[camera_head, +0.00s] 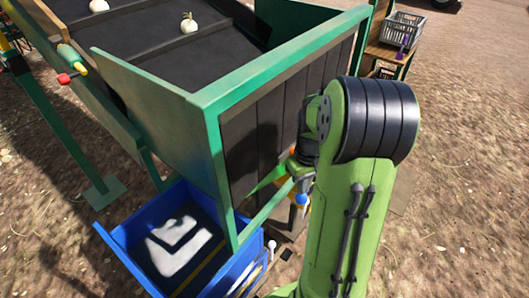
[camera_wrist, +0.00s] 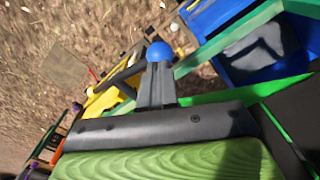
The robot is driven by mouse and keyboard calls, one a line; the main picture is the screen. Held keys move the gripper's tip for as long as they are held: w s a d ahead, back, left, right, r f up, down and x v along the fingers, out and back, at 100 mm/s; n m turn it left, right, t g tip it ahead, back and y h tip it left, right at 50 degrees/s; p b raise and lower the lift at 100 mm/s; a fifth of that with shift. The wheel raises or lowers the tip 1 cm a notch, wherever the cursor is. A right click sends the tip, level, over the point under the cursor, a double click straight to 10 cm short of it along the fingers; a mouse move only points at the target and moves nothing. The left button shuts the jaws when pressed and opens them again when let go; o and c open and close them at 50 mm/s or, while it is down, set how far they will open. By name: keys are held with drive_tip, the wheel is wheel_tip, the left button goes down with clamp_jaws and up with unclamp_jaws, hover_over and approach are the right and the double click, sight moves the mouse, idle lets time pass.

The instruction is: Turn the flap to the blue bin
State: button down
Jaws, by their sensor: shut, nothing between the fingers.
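My gripper (camera_wrist: 156,82) is shut and empty, its dark fingers tapering together in the wrist view. A blue ball-shaped knob (camera_wrist: 158,51) shows right at the fingertips; I cannot tell whether they touch. A dark rod (camera_wrist: 125,74) runs from beside the knob toward a yellow part (camera_wrist: 105,102). In the head view the blue knob (camera_head: 302,200) shows just below my wrist, where my arm hides most of the gripper. The blue bin (camera_head: 120,247) stands below the green-framed chute at lower left, and also shows in the wrist view (camera_wrist: 228,18). I cannot make out the flap clearly.
The green-framed chute (camera_head: 285,65) stands close to my arm's left side. Onions (camera_head: 188,23) lie on the dark belt (camera_head: 140,35) above it. A grey crate (camera_head: 402,30) sits on a wooden stand at the back right. Bare ground lies to the right.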

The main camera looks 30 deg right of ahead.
drive_tip(key=shift+s+a+f+b, duration=0.1)
drive_tip(key=shift+f+b, duration=1.25)
drive_tip(key=shift+f, duration=0.2)
drive_tip(key=shift+f+b, duration=0.6)
drive_tip(key=shift+f, duration=0.2)
wheel_tip(320, 180, down, 7)
drive_tip(key=b, duration=0.5)
drive_tip(key=shift+b, duration=0.3)
drive_tip(key=shift+r, duration=0.15)
drive_tip(key=s+d+r+p, duration=0.2)
drive_tip(key=s+r+p, duration=0.1)
drive_tip(key=s+r, duration=0.1)
drive_tip(key=shift+s+r+p, duration=0.3)
drive_tip(key=shift+r, duration=0.2)
